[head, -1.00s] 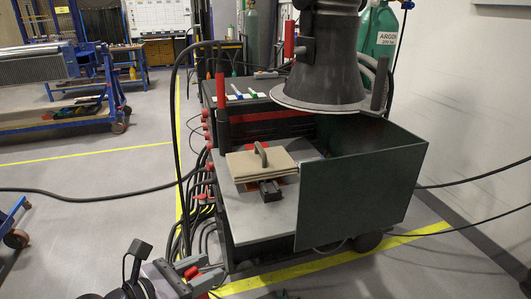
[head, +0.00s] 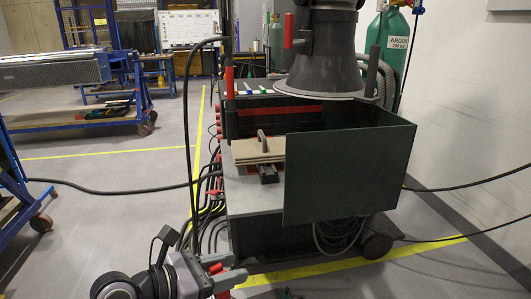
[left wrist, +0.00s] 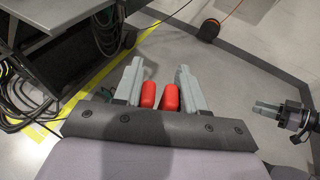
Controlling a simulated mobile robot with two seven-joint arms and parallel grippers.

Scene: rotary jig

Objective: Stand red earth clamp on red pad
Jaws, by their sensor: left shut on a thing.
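My left gripper (head: 222,277) is low in the head view, in front of the cart's near left corner. It is shut on the red earth clamp, whose two red handles (left wrist: 160,96) show between the fingers in the left wrist view. The clamp's jaws are hidden there. In the head view only a little red shows at the fingers. I cannot make out the red pad for sure. My right gripper (left wrist: 268,109) shows at the right of the left wrist view, apart from the clamp; its opening is unclear.
The grey cart top (head: 245,200) carries a beige plate with a handle (head: 259,150) on a dark fixture. A dark green panel (head: 345,175) screens its right side, under a large hood (head: 323,60). Black cables (head: 200,190) hang along the left side.

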